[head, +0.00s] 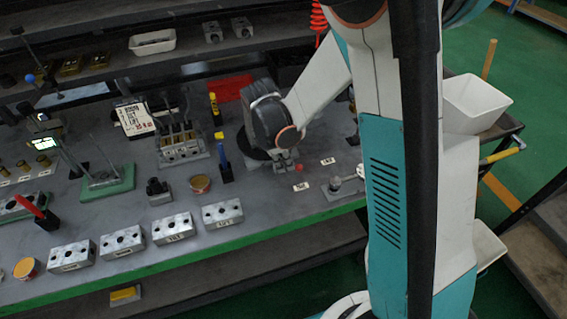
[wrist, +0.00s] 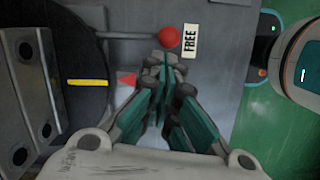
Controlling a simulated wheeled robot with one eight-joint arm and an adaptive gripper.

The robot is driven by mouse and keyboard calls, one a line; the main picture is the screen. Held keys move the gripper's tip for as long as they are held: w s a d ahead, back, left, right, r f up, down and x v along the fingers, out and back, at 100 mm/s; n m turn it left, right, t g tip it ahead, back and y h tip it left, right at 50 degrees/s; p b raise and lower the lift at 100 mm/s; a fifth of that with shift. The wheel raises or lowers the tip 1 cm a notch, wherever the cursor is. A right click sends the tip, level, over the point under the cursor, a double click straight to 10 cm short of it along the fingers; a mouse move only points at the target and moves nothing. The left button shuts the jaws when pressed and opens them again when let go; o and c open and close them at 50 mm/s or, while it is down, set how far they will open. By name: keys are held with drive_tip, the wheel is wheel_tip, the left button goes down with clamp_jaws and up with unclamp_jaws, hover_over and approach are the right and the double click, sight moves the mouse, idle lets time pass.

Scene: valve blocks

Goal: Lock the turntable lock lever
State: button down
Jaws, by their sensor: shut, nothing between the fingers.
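The turntable lock lever is a thin rod (wrist: 132,36) with a red ball knob (wrist: 168,37), in the upper middle of the wrist view. The knob lies beside a label reading FREE (wrist: 190,41). The knob also shows small and red in the head view (head: 299,167). The dark turntable (wrist: 82,110) with a yellow line is at left in the wrist view; my arm hides most of it in the head view. My gripper (wrist: 168,60) is shut and empty, fingertips just below the knob in the picture; I cannot tell whether they touch it. It also shows in the head view (head: 284,165).
A metal block (wrist: 25,90) sits on the turntable. A red triangle mark (wrist: 126,79) lies between turntable and fingers. A blue-handled tool (head: 223,160) stands left of my gripper. Several metal blocks (head: 222,214) line the front edge. Two white labels (head: 301,187) lie on the bench.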

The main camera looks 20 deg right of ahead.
sight(296, 167)
drive_tip(key=shift+s+d+n, duration=0.25)
drive_tip(key=shift+d+n, duration=0.2)
drive_tip(key=shift+n, duration=0.05)
drive_tip(key=shift+s+d+n+t, duration=0.25)
drive_tip(key=shift+d+n+t, duration=0.15)
drive_tip(key=shift+d+n, duration=0.8)
drive_tip(key=d+n, duration=0.2)
drive_tip(key=n, duration=0.1)
drive_tip(key=shift+d+n+t+b, duration=0.3)
drive_tip(key=shift+b, duration=0.1)
drive_tip(key=shift+d+n, duration=0.3)
drive_tip(key=shift+w+d, duration=0.2)
drive_tip(key=shift+d, duration=0.3)
drive_tip(key=shift+w+d, duration=0.2)
drive_tip(key=shift+d, duration=0.25)
